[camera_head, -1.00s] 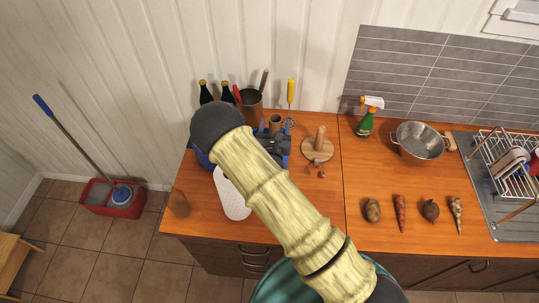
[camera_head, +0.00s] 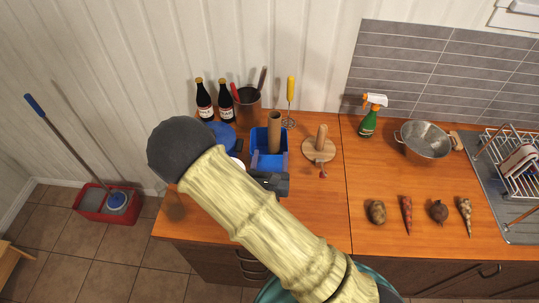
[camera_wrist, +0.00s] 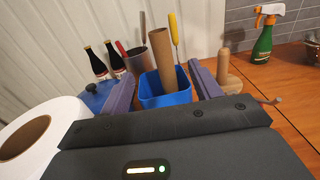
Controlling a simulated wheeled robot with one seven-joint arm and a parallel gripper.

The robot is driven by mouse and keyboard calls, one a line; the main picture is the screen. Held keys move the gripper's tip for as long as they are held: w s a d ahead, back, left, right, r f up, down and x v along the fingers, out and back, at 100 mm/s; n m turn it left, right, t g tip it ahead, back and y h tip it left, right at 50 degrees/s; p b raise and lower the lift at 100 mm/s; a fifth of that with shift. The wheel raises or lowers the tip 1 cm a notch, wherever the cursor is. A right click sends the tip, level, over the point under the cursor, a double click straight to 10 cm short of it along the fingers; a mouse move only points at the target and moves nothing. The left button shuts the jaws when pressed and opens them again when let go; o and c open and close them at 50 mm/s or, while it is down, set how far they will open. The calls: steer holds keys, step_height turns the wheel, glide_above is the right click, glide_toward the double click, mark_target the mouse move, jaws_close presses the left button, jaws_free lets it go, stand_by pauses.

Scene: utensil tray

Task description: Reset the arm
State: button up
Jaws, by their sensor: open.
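My gripper (camera_head: 270,182) is over the counter's left part, just in front of a blue container (camera_head: 278,160), partly under my arm in the head view. In the wrist view, my gripper (camera_wrist: 160,92) has its two fingers spread wide with nothing between them. The blue container (camera_wrist: 172,98) shows beyond and between the fingers, with a brown tube (camera_wrist: 162,60) standing in it. The tube also shows in the head view (camera_head: 274,132).
A white roll (camera_wrist: 65,112) lies close at the left in the wrist view. A wooden stand (camera_head: 319,150) is at right. The counter's front (camera_head: 310,210) is clear.

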stand_by(0.7)
steer(key=d+r+m+g+h, duration=0.35)
steer(key=d+m+h, duration=0.5)
steer(key=d, duration=0.45)
steer(key=s+d+f+m+g+h, duration=0.1)
steer(key=s+d+m+g+h, duration=0.1)
steer(key=s+d+m+g, duration=1.1)
steer(key=w+a+r+m+t+y, duration=0.1)
steer(key=a+r+m+y, duration=0.2)
steer(key=a+m+y, duration=0.5)
steer(key=m+y+b, duration=0.1)
steer(key=m+y, duration=0.2)
steer(key=m, duration=0.3)
steer(key=shift+w+r, duration=0.35)
steer(key=shift+r, duration=0.05)
